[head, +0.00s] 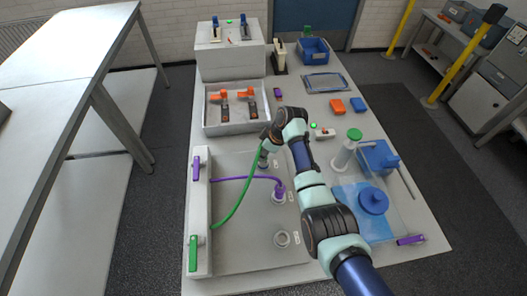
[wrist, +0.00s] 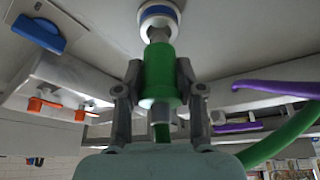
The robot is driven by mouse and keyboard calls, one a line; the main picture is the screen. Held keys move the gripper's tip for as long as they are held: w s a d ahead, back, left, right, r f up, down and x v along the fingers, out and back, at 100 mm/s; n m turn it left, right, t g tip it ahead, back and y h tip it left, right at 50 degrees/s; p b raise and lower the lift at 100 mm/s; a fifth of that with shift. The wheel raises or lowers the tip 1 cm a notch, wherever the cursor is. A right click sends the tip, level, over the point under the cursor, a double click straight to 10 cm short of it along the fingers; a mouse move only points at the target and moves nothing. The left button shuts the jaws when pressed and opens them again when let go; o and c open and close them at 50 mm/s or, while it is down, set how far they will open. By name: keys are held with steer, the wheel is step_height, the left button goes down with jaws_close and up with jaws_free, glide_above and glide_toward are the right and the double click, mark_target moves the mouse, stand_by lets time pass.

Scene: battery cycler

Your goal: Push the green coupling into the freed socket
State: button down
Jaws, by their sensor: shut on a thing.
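The green coupling (wrist: 160,72) is in my gripper (wrist: 160,90), with one finger closed on each side. Its grey nose points at a white socket ring with a blue band (wrist: 158,14) and meets or nearly meets it; I cannot tell how deep it sits. In the head view my gripper (head: 265,152) is at the far end of the grey plate (head: 240,240), and the coupling is mostly hidden there. The green hose (head: 240,196) arcs from the white manifold at left to my gripper. An empty socket (head: 282,239) shows at the near right of the plate.
A purple hose (head: 240,178) runs across the plate to a purple coupling (head: 279,192) in the middle socket. A grey tray (head: 236,117) with orange-topped tools stands just beyond. A white post with a green top (head: 354,135) and blue parts (head: 376,156) stand at right.

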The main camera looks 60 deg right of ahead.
steer(key=shift+f+b, duration=0.3)
steer(key=shift+f, duration=0.2)
steer(key=shift+f, duration=0.1)
steer(key=shift+f, duration=0.35)
steer(key=shift+f+b, duration=0.55)
steer(key=shift+b, duration=0.1)
stand_by(0.3)
steer(key=c, duration=0.6)
jaws_free()
steer(key=shift+c, duration=0.2)
steer(key=shift+o, duration=0.4)
